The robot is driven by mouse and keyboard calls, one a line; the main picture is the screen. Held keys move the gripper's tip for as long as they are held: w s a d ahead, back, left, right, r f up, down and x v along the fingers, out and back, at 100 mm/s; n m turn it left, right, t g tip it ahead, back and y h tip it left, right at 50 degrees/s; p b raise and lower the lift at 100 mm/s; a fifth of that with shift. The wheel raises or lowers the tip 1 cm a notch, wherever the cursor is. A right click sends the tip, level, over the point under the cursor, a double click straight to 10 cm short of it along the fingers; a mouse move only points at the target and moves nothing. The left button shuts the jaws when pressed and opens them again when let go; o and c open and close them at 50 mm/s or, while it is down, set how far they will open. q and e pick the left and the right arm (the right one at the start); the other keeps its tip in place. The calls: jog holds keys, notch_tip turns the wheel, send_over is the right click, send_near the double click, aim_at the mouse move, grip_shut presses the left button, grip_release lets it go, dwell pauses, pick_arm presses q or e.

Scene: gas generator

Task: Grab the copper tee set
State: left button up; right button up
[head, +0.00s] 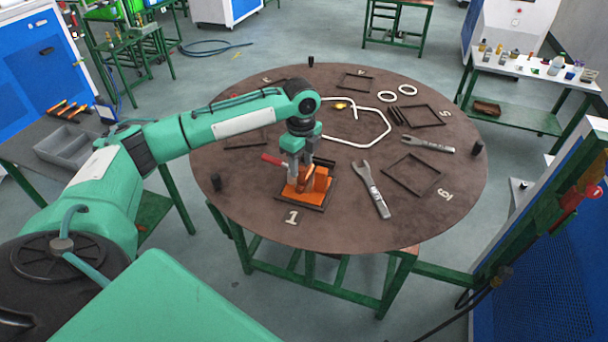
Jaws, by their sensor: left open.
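My left arm reaches in from the left over the round brown table (345,235). My left gripper (301,185) points down and is open, with its fingertips at an orange block (320,180) near the white number 1. A small copper-coloured piece, likely the copper tee set (306,180), shows close beside the fingers against the block. The fingers partly hide it, and I cannot tell whether they touch it. The orange block sits in a dark square frame on the tabletop. My right gripper is not in view.
A red-handled tool (272,159) lies just left of the gripper. Wrenches (375,195) and (428,144) lie to the right. Short black posts stand near the rim.

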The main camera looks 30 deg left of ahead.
aim_at(301, 168)
pick_arm(q)
notch_tip(301, 168, down, 3)
jog(key=shift+s+f+p, duration=0.1)
jog(key=shift+p, duration=0.4)
jog(key=shift+f, duration=0.15)
grip_shut()
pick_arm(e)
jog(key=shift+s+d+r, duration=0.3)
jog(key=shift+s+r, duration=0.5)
